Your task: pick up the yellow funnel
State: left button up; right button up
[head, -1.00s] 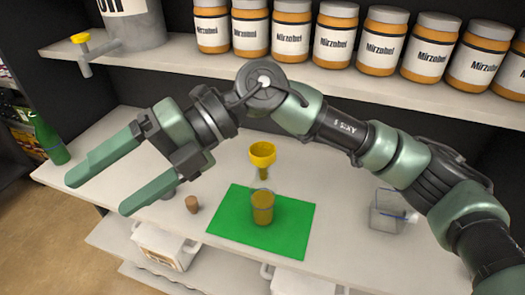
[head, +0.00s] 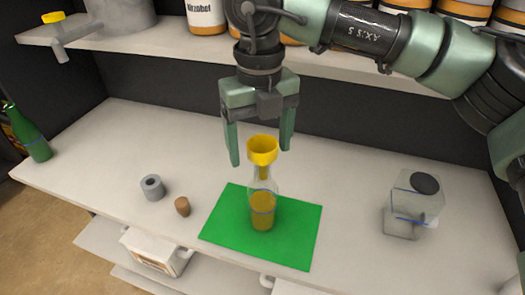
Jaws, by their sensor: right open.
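The yellow funnel (head: 262,150) sits upright in the neck of a clear bottle (head: 262,205) that holds amber liquid. The bottle stands on a green mat (head: 225,225) on the counter. My right gripper (head: 261,158) is open and empty and points downward. Its fingers appear to the left and right of the funnel's rim. I cannot tell whether they are level with the funnel or behind it, and no contact shows. My left gripper is not in view.
A cork (head: 182,206) and a grey ring (head: 152,187) lie left of the mat. A green bottle (head: 28,135) stands at the far left. A clear container (head: 412,205) with a dark round top stands at the right. A shelf of jars (head: 206,14) runs above the counter.

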aim_at(263, 163)
jog(key=shift+d+f+p, duration=0.1)
jog(key=shift+f+p, duration=0.25)
jog(key=shift+f, duration=0.05)
jog(key=f, duration=0.1)
jog(key=f+p, duration=0.1)
jog(key=f, duration=0.1)
jog(key=shift+w+d+f, duration=0.15)
jog(key=shift+w+f, duration=0.2)
jog(key=shift+f, duration=0.05)
jog(key=shift+f+p, duration=0.3)
jog(key=shift+f, duration=0.1)
jog(key=shift+r, duration=0.1)
jog(key=c, duration=1.4)
